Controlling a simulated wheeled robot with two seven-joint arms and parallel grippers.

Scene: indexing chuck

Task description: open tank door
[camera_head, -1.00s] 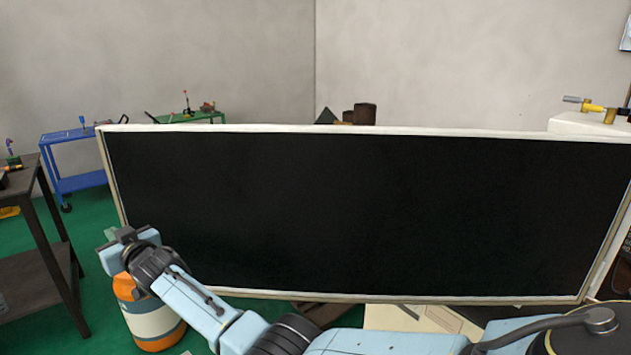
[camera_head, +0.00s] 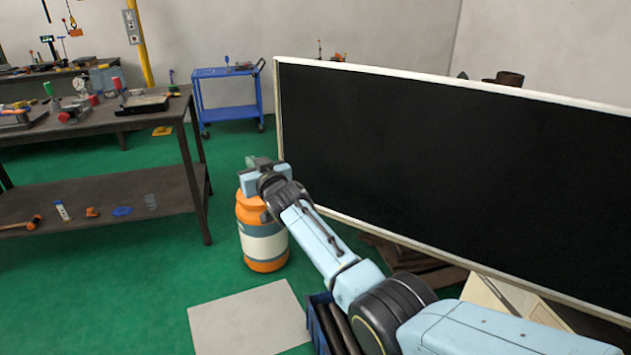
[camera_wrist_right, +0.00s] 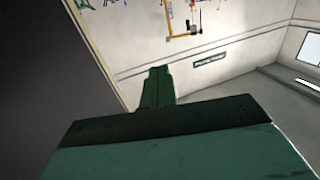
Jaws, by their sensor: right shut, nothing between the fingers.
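A large black panel (camera_head: 440,165) with a pale frame fills the right of the head view, standing upright. No tank door can be clearly made out; I cannot tell whether this panel is it. My right gripper (camera_head: 256,163) is at the panel's left edge in the head view, its arm reaching in from the lower right across the panel's lower left corner. Whether it touches the frame cannot be told. In the right wrist view its green fingers (camera_wrist_right: 158,88) are together and empty, beside a dark surface (camera_wrist_right: 50,90) on the left. My left gripper is out of view.
An orange and white canister (camera_head: 263,235) stands on the green floor behind the gripper. A dark workbench (camera_head: 100,130) with several tools is at left, a blue cart (camera_head: 228,95) farther back. A pale mat (camera_head: 248,318) and a blue bin (camera_head: 330,325) lie in front.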

